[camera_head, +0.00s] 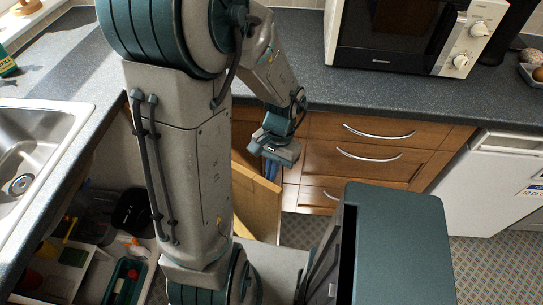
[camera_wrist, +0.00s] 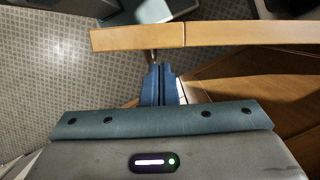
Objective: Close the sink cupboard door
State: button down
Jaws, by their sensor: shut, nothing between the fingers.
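The sink cupboard door (camera_head: 258,205) is a light wooden panel. It stands open, swung out from the counter, partly hidden behind my arm in the head view. In the wrist view its edge shows as a long wooden strip (camera_wrist: 215,35) across the top. The open cupboard (camera_head: 75,245) is at the lower left under the sink (camera_head: 35,150). My gripper (camera_head: 272,170) points down on the right side of the door. In the wrist view its blue fingers (camera_wrist: 158,72) are together and empty, close to the door; I cannot tell whether they touch it.
Wooden drawers (camera_head: 365,160) with curved handles are right of my gripper. A microwave (camera_head: 405,35) stands on the dark worktop (camera_head: 300,75). A white appliance (camera_head: 490,185) is at the right. Several items, including a green tray (camera_head: 125,280), are in the cupboard. Patterned floor (camera_wrist: 60,80) is open beside the door.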

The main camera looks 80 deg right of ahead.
jog(key=shift+a+r, duration=0.1)
dwell(0.4)
jog(key=p+v, duration=0.7)
jog(key=v, duration=0.3)
jog(key=shift+s+p, duration=0.2)
jog(key=shift+p, duration=0.2)
